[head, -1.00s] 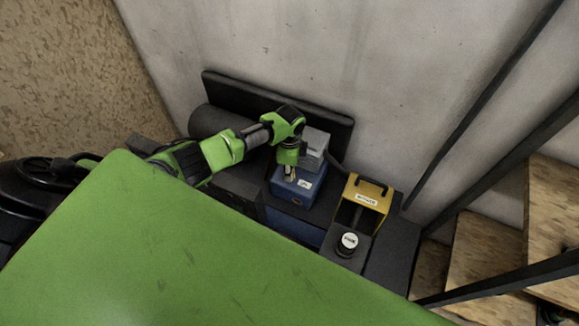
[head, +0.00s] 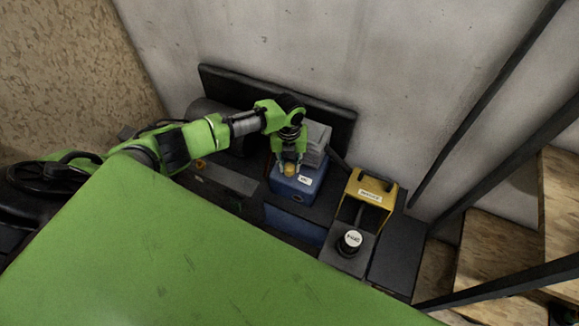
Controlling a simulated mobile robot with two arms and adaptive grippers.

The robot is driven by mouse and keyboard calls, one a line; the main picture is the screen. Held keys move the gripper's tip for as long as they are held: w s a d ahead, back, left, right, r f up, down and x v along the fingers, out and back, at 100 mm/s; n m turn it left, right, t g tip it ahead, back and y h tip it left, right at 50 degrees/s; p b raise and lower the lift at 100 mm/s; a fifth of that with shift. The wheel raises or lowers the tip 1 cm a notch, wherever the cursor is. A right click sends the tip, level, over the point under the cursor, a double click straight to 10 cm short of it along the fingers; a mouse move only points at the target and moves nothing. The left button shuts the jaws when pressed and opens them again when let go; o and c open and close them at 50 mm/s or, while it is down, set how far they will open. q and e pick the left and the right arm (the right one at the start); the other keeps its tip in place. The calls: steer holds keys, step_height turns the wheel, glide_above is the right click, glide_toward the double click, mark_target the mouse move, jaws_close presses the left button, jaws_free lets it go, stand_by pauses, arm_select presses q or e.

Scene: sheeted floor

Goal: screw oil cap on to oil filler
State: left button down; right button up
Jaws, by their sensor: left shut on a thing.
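My left gripper (head: 290,164) is shut on a small yellow round piece, which looks like the oil cap (head: 290,170). It points down over the blue box (head: 303,189), which carries a small white label. The cap is at or just above the front left part of that box's top. I cannot tell whether it touches anything, and what is under it is hidden. No oil filler can be made out with certainty. My right gripper is not in view.
A yellow housing (head: 367,190) with a dark handle stands right of the blue box. In front of it is a black cap with a white labelled top (head: 352,239). A small orange piece (head: 200,163) sits on the dark block at left. A concrete wall (head: 330,50) closes the back.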

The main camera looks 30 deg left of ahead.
arm_select(q)
steer(key=shift+m, duration=0.6)
steer(key=c, duration=1.6)
jaws_free()
steer(key=shift+s, duration=0.1)
steer(key=shift+c, duration=0.9)
